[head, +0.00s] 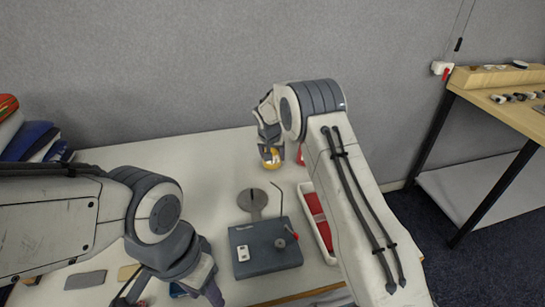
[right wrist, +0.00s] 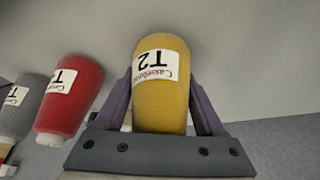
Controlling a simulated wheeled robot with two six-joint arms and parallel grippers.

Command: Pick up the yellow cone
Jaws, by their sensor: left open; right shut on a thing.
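The yellow cone (right wrist: 160,105) is a rounded, tapering yellow spool with a white label reading T2. In the right wrist view it stands between the two fingers of my right gripper (right wrist: 163,110), which is shut on it. In the head view the yellow cone (head: 271,163) shows at the far side of the table, partly covered by my right gripper (head: 268,150). I cannot tell whether it touches the table. My left gripper (head: 172,292) is open at the lower left of the head view, far from the cone.
A red cone (right wrist: 70,97) and a grey cone (right wrist: 21,104) stand beside the yellow one in the right wrist view. A dark grey device (head: 264,250) with a round plate and bent rod sits mid-table. A white tray (head: 305,190) holds red items. Folded cloths (head: 30,140) lie at left.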

